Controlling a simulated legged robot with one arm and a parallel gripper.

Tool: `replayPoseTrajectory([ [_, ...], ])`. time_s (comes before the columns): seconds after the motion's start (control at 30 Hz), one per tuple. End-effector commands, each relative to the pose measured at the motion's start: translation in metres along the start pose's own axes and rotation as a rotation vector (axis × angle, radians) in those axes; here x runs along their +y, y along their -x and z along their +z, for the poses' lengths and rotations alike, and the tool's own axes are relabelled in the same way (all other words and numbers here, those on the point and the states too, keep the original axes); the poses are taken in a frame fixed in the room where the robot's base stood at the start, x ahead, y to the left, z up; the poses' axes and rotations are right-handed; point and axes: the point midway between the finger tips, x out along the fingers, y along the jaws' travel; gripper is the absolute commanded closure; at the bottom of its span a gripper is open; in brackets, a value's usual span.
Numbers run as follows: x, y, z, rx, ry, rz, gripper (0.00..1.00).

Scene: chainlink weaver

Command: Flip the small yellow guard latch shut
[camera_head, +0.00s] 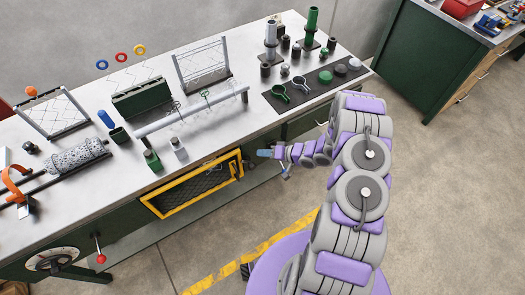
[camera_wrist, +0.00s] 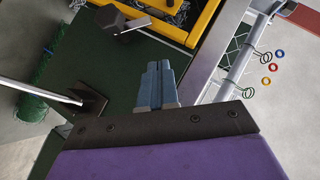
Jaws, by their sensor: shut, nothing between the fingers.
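The yellow-framed guard (camera_head: 192,184) with dark mesh is on the front of the workbench. Its yellow frame also shows at the top of the wrist view (camera_wrist: 168,30). A dark lever-like piece with a hexagonal end (camera_wrist: 110,17) lies by the frame's edge there. I cannot make out a separate small yellow latch for certain. My gripper (camera_head: 262,153) is just right of the guard's upper right corner, apart from the frame. In the wrist view my gripper's blue fingers (camera_wrist: 158,66) are together and empty, over the dark green bench front, below the lever-like piece.
The workbench top (camera_head: 240,120) carries racks, a long roller bar (camera_head: 190,112), and a dark mat (camera_head: 315,88) with cups. A red-knobbed lever (camera_head: 99,250) and a dial (camera_head: 48,260) are at the lower left.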

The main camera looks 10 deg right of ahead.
Motion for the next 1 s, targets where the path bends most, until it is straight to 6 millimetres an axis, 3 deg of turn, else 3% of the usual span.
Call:
replayPoseTrajectory([
  [0.1, 0.003, 0.027, -0.003, 0.006, -0.005, -0.005, 1.00],
  [0.3, 0.010, 0.055, -0.005, 0.006, -0.013, -0.016, 1.00],
  [0.7, -0.002, 0.047, 0.001, -0.001, -0.004, -0.003, 1.00],
  [1.0, 0.005, 0.055, -0.005, 0.004, 0.015, 0.006, 1.00],
])
